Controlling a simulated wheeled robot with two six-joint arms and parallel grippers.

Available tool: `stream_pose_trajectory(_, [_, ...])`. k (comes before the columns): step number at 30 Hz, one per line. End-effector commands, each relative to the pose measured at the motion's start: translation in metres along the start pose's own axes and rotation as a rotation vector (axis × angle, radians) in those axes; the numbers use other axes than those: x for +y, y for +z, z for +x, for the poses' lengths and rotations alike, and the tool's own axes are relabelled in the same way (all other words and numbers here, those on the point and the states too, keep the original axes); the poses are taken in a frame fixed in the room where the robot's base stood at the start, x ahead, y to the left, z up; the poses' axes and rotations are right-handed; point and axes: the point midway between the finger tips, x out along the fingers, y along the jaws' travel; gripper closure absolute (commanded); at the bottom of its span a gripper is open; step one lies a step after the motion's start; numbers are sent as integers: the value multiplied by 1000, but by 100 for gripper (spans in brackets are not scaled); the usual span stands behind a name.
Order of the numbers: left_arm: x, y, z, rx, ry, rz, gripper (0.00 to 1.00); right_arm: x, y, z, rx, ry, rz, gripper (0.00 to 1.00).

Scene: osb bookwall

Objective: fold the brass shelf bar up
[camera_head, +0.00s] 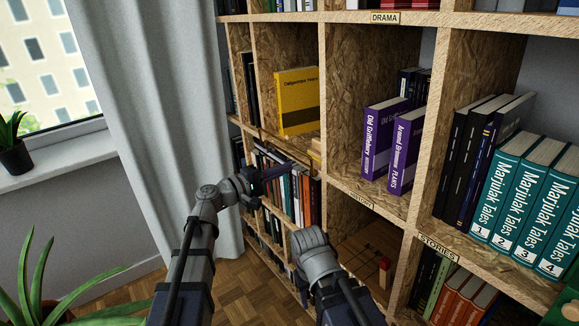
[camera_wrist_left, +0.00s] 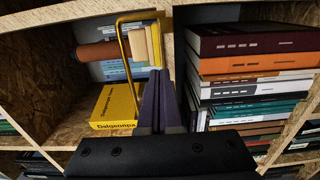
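The brass shelf bar (camera_wrist_left: 123,52) shows in the left wrist view as a thin yellow U-shaped rod. It stands out in front of the compartment with the yellow book (camera_wrist_left: 112,106). My left gripper (camera_head: 283,170) is at the bookcase front, just below the compartment with the yellow book (camera_head: 297,101). In the wrist view its dark fingers (camera_wrist_left: 160,78) lie together, beside the bar. No bar is clearly seen between them. My right arm shows at the bottom, its fingers hidden.
Upright books (camera_head: 297,195) fill the compartment behind my left gripper. Purple books (camera_head: 379,140) and teal books (camera_head: 515,190) stand to the right. A grey curtain (camera_head: 150,110) hangs at left. A potted plant (camera_head: 35,285) stands at lower left.

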Motion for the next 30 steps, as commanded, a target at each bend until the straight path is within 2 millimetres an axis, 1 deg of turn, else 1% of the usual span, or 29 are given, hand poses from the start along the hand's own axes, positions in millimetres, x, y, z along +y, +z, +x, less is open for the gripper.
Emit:
stream_pose_trajectory(1, [0,0,-6,3,1,0,100,0,0,0,0,0,0,46])
stream_pose_trajectory(21, [0,0,-69,2,2,-1,100,0,0,0,0,0,0,46])
stream_pose_trajectory(25, [0,0,-77,2,2,-1,100,0,0,0,0,0,0,46])
stream_pose_trajectory(30, [0,0,-79,1,2,-1,100,0,0,0,0,0,0,46])
